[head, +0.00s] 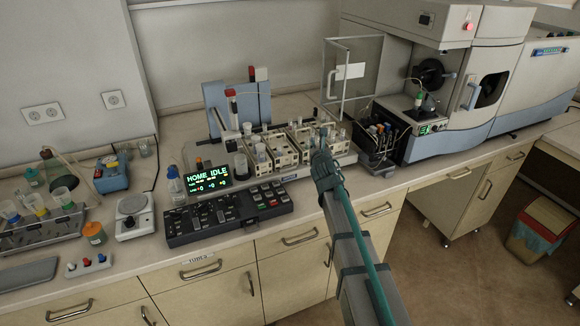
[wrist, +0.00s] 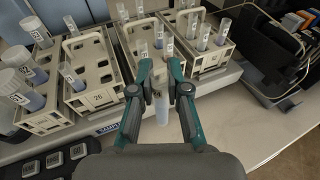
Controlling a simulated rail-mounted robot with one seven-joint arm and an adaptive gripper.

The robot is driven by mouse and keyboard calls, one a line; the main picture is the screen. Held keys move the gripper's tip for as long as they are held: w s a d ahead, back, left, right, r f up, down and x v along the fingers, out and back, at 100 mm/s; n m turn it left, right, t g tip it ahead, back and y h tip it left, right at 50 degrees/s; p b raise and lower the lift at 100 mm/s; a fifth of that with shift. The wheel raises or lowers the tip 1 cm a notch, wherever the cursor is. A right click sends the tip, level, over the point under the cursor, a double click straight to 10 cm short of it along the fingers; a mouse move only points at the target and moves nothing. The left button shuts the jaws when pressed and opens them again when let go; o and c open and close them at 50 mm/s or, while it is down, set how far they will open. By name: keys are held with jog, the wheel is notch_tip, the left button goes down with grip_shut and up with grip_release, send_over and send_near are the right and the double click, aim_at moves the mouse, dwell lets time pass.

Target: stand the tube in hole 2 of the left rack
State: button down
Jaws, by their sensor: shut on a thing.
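My gripper (wrist: 162,88) is shut on a tube (wrist: 162,110) in the wrist view. The tube's pale blue lower end hangs below the fingers, clear of the bench; the fingers partly hide its upper part. In the head view my gripper (head: 321,148) is at the front right of the cream racks, and the tube is hard to make out. The leftmost rack (head: 280,160) in the head view holds several tubes. Beige racks also stand beyond and left of my gripper in the wrist view, one marked 26 (wrist: 97,99). Hole numbers are not legible, so I cannot tell hole 2.
More racks (head: 306,151) stand close together, with upright tubes and raised handles. A dark-framed unit (head: 375,150) stands to their right. A control panel (head: 228,213) and a lit display (head: 203,179) are in front and left. Some bare bench lies right of my gripper.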

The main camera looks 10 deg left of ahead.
notch_tip(320, 180, up, 3)
send_over(290, 144)
jog(key=s, duration=0.5)
jog(key=shift+s+d+f+b, duration=0.15)
jog(key=shift+f+b, duration=0.4)
jog(key=shift+f, duration=1.05)
jog(key=shift+s+d+f+b, duration=0.15)
jog(key=shift+f+b, duration=0.4)
jog(key=shift+f, duration=1)
jog(key=shift+f, duration=0.1)
jog(key=c, duration=1.4)
grip_release()
jog(key=shift+s, duration=0.1)
jog(key=b+v, duration=0.1)
jog(key=v, duration=1)
jog(key=shift+s+d+b, duration=0.15)
jog(key=shift+s+b, duration=0.2)
jog(key=shift+b, duration=0.05)
